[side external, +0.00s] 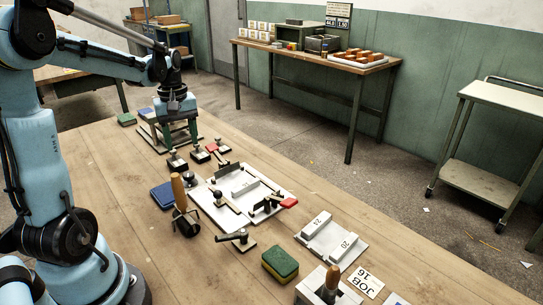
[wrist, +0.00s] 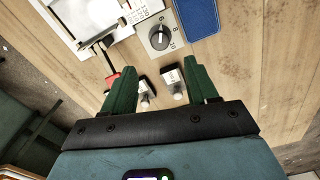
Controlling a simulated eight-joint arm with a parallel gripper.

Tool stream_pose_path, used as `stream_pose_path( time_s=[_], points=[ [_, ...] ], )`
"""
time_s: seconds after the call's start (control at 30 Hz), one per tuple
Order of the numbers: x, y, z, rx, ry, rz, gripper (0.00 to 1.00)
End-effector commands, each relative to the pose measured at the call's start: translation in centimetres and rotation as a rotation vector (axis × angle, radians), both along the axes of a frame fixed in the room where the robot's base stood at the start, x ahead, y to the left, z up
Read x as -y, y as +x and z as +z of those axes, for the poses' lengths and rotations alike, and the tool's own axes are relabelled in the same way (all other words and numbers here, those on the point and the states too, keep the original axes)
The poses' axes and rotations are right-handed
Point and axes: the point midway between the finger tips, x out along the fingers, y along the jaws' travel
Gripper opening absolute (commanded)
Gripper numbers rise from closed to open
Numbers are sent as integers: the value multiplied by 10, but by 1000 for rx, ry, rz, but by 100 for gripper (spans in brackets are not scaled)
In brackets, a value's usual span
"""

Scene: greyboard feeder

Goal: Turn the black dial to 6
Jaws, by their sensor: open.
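The black dial (wrist: 159,38) is a round knob with a light pointer line on a grey plate with numbers, at the top middle of the wrist view. In the side view I cannot make the dial out clearly; a wooden-handled tool (side external: 178,186) stands in that area. My gripper (wrist: 160,70) is open, its two green fingers apart with nothing held. In the wrist view the dial lies beyond the fingertips, not between them. In the side view my gripper (side external: 180,140) is above the far end of the table.
Two small black-and-white pieces (wrist: 145,96) (wrist: 173,83) show between the fingers. A blue pad (wrist: 198,16) lies right of the dial; a white board (side external: 270,190) with levers and a red-handled clamp (wrist: 112,77) lie left. A green-yellow sponge (side external: 280,264) sits nearer the front.

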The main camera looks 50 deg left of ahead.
Motion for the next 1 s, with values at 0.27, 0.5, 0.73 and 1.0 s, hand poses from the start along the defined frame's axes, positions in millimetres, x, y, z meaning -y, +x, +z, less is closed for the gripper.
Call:
stream_pose_path(
  time_s=[0.27,0.5,0.73,1.0],
  points=[
    [0,0,20,0,0,0,58],
    [0,0,22,0,0,0,58],
    [13,3,24,19,15,-56,58],
    [97,14,34,176,136,-476,58]
  ],
)
